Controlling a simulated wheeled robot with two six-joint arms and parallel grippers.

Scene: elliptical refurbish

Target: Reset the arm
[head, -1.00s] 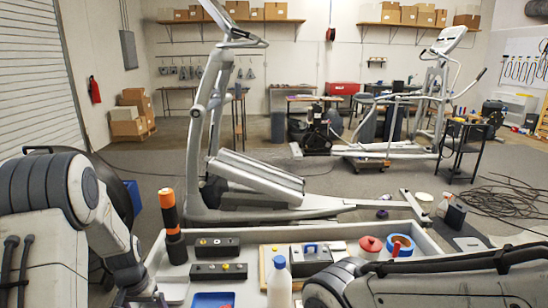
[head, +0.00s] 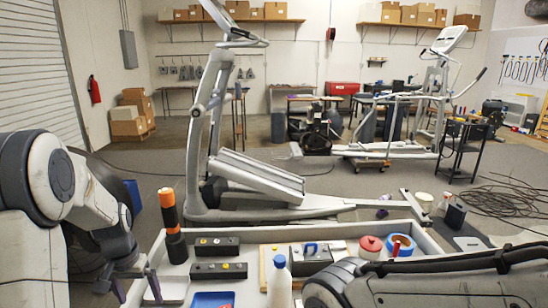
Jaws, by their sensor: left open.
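My left arm comes in from the left edge, and its gripper (head: 136,287) is at the left end of the grey work tray (head: 436,248). Its two fingers are apart, with nothing visible between them. A white flat piece in the tray lies just right of the fingers. My right arm crosses the lower right corner, in front of part of the tray. The right gripper is not in view.
The tray holds an orange and black cylinder (head: 171,222), black blocks with knobs (head: 219,271), a blue-capped white bottle (head: 279,284), a red roll (head: 370,247) and a blue ring (head: 397,252). An elliptical machine (head: 262,180) stands close behind. Cables (head: 505,205) lie at right.

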